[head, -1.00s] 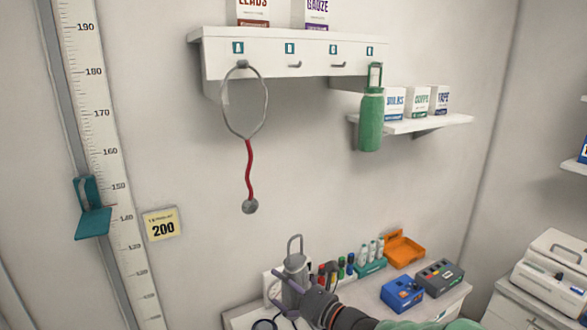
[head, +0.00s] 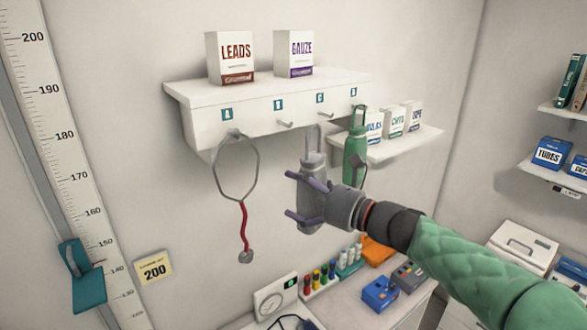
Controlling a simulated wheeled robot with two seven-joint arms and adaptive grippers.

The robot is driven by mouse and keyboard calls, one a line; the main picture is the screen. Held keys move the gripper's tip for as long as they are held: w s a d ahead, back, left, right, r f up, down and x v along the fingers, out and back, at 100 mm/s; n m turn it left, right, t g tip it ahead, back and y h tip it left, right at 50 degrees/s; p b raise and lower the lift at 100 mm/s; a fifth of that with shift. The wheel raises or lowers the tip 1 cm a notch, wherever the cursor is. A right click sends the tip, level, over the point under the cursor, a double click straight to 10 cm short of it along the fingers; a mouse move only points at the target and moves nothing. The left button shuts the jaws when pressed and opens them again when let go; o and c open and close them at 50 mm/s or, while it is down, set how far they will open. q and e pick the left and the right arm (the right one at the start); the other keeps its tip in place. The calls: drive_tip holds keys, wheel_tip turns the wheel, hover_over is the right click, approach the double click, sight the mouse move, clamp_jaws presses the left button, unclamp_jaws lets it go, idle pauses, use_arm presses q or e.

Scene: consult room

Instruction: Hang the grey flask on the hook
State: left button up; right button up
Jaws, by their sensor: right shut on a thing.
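The grey flask (head: 313,165) is held upright in my right gripper (head: 296,197), whose purple fingers are shut around its body. Its carry loop (head: 313,137) stands up just below the white hook shelf (head: 205,130). The bare second hook (head: 285,124) is to the left of the loop. The third hook, under its small label, is close to the loop's top. I cannot tell whether the loop touches it or is around it. My left gripper is not in view.
A stethoscope (head: 243,212) hangs on the leftmost hook. A green flask (head: 355,155) hangs on the rightmost hook, close right of the grey flask. Boxes stand on the shelf top and on a side shelf (head: 425,139). Below is a counter with a scale (head: 275,300) and bottles.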

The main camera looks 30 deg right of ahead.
drive_tip(key=shift+d+r, duration=0.15)
drive_tip(key=shift+r, duration=0.2)
drive_tip(key=w+f, duration=0.2)
drive_tip(key=w, duration=0.8)
drive_tip(key=shift+a+b, duration=0.3)
drive_tip(key=shift+a, duration=0.05)
idle(0.8)
idle(0.6)
drive_tip(key=o, duration=1)
